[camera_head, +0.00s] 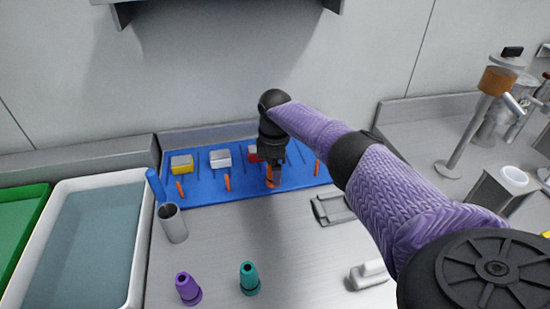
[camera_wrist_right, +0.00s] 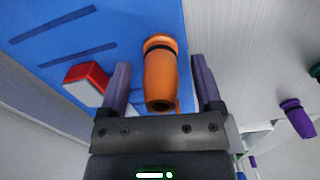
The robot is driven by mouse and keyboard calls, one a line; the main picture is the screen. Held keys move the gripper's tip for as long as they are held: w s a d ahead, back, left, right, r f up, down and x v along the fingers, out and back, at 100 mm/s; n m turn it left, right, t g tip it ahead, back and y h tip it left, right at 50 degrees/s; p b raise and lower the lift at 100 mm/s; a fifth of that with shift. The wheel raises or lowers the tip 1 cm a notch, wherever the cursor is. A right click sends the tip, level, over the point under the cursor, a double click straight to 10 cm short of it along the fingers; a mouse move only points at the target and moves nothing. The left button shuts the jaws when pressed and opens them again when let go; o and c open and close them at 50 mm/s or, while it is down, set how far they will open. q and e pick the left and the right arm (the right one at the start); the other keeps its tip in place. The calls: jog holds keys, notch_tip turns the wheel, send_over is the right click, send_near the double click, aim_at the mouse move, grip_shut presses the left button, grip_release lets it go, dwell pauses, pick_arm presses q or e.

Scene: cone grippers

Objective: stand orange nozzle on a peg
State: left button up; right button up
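The orange nozzle (camera_wrist_right: 160,75) stands on the blue mat (camera_head: 205,193), its wide flanged end on the mat and its narrow, holed end towards my wrist. In the head view the nozzle (camera_head: 273,183) is partly hidden by my gripper. My right gripper (camera_head: 273,173) is over it. In the right wrist view its fingers (camera_wrist_right: 162,80) are open on both sides of the nozzle, with gaps. Orange pegs (camera_head: 227,183) rise from the mat in a row. A bit of orange shows beside the nozzle's narrow end; I cannot tell whether the nozzle is around a peg. My left gripper is not in view.
Yellow (camera_head: 181,163), white (camera_head: 220,158) and red (camera_wrist_right: 87,83) blocks sit on the mat behind the pegs. A metal cup (camera_head: 173,224) stands at the mat's front left. Purple (camera_head: 188,289) and teal (camera_head: 249,279) nozzles stand in front.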

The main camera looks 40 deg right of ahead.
notch_tip(320, 180, up, 9)
jog(key=p, duration=0.3)
jog(key=shift+r, duration=0.5)
